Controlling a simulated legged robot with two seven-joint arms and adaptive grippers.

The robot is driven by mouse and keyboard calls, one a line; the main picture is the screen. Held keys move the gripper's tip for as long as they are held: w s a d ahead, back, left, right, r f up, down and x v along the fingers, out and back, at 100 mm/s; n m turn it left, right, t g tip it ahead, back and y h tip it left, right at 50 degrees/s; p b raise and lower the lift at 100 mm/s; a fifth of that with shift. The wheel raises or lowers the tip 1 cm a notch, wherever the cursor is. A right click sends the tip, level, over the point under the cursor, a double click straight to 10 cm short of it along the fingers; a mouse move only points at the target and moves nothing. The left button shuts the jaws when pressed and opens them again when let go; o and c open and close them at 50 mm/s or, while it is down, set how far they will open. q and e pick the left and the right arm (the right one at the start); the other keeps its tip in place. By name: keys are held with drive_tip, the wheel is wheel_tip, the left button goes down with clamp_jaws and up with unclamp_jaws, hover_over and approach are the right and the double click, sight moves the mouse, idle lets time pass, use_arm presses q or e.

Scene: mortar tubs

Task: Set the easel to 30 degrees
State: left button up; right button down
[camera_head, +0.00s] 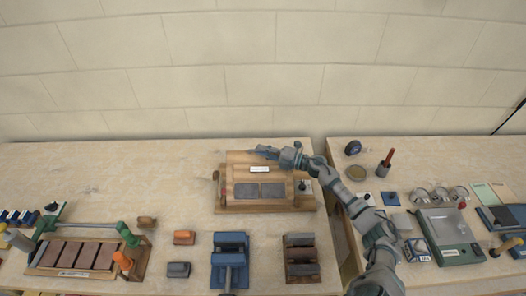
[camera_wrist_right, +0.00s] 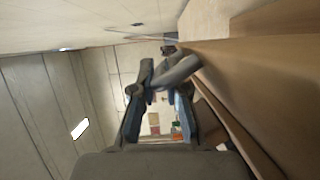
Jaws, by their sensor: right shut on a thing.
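The wooden easel (camera_head: 236,175) stands at the back of the left bench, in the middle of the head view. My left gripper is not in view.
A framed rack (camera_head: 78,256) with brown plates stands at left. Blue (camera_head: 230,262) and brown (camera_head: 301,260) holders stand in front of the easel. A gap separates the right bench, which holds a green-grey scale (camera_head: 450,236) and several tins.

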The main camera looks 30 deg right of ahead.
drive_tip(key=shift+s+f, duration=0.1)
drive_tip(key=shift+f, duration=0.2)
drive_tip(key=c, duration=1.2)
unclamp_jaws()
drive_tip(key=shift+r, duration=0.15)
drive_tip(key=shift+d, duration=0.1)
drive_tip(key=v, duration=1.2)
